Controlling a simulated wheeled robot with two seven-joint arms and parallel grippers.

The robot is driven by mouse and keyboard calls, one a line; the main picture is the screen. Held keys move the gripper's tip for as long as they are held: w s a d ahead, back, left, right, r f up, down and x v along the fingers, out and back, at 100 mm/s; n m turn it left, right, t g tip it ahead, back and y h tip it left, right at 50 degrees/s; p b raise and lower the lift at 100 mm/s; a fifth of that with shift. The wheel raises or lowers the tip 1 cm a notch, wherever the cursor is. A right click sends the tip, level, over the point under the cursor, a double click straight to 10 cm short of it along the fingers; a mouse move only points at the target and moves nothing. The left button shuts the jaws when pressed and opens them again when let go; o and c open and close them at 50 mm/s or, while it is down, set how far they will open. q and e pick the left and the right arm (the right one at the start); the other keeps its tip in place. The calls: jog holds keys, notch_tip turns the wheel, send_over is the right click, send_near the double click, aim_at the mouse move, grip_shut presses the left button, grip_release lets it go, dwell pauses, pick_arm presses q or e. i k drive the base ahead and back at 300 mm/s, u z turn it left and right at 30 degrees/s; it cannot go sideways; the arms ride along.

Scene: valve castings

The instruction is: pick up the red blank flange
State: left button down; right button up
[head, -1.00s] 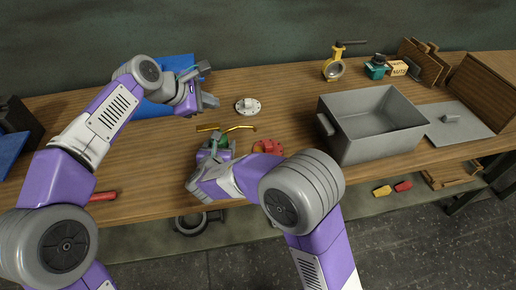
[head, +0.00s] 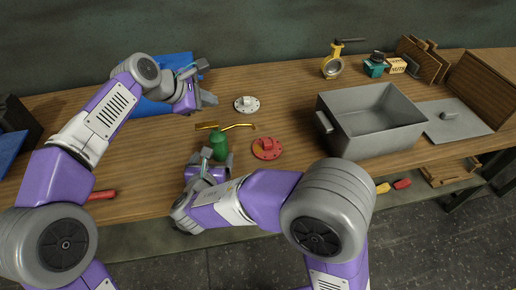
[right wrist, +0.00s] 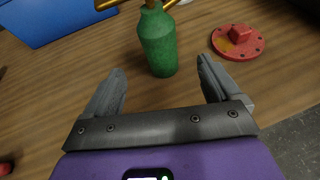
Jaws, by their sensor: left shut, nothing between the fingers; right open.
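The red blank flange (head: 267,148) lies flat on the table, a round disc with bolt holes and a raised block. It also shows at the upper right of the right wrist view (right wrist: 238,41). My right gripper (head: 207,160) is open and empty, low at the near side of the table, left of the red flange. In the right wrist view its fingers (right wrist: 158,85) point toward a green bottle-shaped body (right wrist: 157,42), which stands just ahead of the gap between them. My left gripper (head: 207,84) is shut and empty, above the table at the back left, by the blue bin.
The green body (head: 219,144) has brass arms on top. A grey-white flange (head: 247,104) lies behind the red one. A grey open box (head: 342,153) stands to the right, with a flat grey lid (head: 472,122) beyond it. A blue bin (head: 150,107) is back left.

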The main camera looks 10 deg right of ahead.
aim_at(266, 149)
jog(key=k, duration=1)
